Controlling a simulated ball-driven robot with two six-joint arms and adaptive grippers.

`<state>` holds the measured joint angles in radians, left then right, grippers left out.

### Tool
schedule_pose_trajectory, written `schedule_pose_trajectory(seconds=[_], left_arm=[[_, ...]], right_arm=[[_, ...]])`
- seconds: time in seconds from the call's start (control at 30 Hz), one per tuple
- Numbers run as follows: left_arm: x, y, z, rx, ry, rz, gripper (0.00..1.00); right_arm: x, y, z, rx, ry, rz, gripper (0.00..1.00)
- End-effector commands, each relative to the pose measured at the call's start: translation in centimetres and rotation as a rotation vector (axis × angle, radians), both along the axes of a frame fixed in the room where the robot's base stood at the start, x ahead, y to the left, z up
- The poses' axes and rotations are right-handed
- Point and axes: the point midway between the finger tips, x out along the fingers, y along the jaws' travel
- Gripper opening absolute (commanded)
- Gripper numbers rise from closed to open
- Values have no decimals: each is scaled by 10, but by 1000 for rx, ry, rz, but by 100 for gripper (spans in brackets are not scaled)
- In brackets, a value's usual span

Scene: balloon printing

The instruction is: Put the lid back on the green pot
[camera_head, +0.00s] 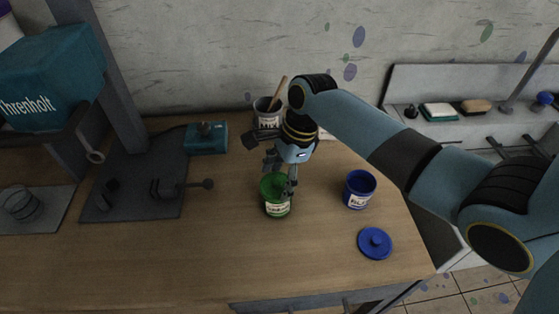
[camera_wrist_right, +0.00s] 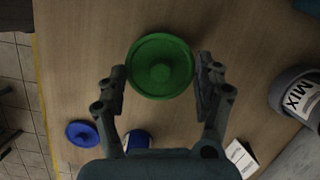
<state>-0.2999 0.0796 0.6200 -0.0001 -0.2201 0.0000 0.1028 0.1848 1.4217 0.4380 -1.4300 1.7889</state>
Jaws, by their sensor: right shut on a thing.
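The green pot (camera_head: 277,210) stands upright on the wooden table, with a pale label on its front. My right gripper (camera_head: 281,177) is over the pot's top, pointing down. In the right wrist view, its fingers (camera_wrist_right: 161,85) are on either side of the round green lid (camera_wrist_right: 160,66), shut on it, with the lid's knob facing the camera. The lid covers the pot in that view. I cannot tell whether the lid rests on the rim or is just above it. My left gripper is not in view.
An open blue pot (camera_head: 359,190) stands right of the green pot, and its blue lid (camera_head: 375,243) lies in front of it. A grey mixing pot (camera_head: 267,112) with a wooden stick stands behind. A teal device (camera_head: 206,138) is at the left. The table's front middle is clear.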

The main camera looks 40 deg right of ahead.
Motion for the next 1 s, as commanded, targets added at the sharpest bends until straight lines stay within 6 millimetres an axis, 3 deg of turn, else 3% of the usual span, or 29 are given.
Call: schedule_pose_trajectory(seconds=[0.1,0.13,0.3,0.83,1.0], left_arm=[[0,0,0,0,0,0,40],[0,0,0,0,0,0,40],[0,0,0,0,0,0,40],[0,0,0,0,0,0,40],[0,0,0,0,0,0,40]], right_arm=[[0,0,0,0,0,0,50],[0,0,0,0,0,0,73],[0,0,0,0,0,0,95],[0,0,1,0,-1,0,100],[0,0,9,0,-1,0,100]])
